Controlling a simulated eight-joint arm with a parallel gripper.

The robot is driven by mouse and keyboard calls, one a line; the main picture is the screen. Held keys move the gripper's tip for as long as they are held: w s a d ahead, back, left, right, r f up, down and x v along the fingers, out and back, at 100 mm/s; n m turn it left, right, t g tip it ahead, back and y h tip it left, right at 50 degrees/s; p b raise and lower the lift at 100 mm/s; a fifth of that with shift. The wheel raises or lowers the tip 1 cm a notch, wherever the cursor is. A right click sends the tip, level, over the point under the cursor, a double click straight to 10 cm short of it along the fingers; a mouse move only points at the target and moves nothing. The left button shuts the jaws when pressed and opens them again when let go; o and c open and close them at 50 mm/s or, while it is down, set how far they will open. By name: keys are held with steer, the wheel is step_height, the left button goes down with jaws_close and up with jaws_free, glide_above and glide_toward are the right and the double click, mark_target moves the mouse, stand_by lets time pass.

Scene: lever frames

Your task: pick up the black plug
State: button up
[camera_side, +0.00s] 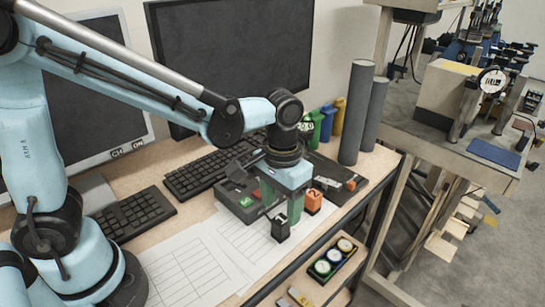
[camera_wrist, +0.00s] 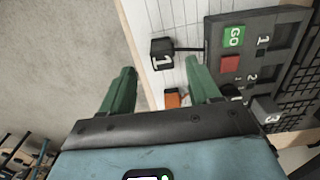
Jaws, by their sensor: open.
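The black plug (camera_side: 281,229) stands upright on white paper near the desk's front edge. My gripper (camera_side: 281,204) has two green fingers and is above the plug, pointing down. In the wrist view my gripper (camera_wrist: 162,71) is open with nothing held between the fingers.
An orange plug (camera_side: 313,201) stands close to the right of my gripper. The dark console (camera_side: 236,205) with a green GO label (camera_wrist: 234,36) is beside the plugs. A tray of round dials (camera_side: 333,256) sits below the desk edge. Paper (camera_side: 190,265) covers the front left.

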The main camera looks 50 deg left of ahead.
mark_target(281, 219)
steer(key=shift+w+a+f, duration=0.1)
steer(key=shift+f, duration=1.35)
steer(key=shift+w+a+f, duration=0.1)
steer(key=shift+f, duration=1.35)
steer(key=c, duration=1)
steer(key=shift+c, duration=0.2)
steer(key=shift+r, duration=0.2)
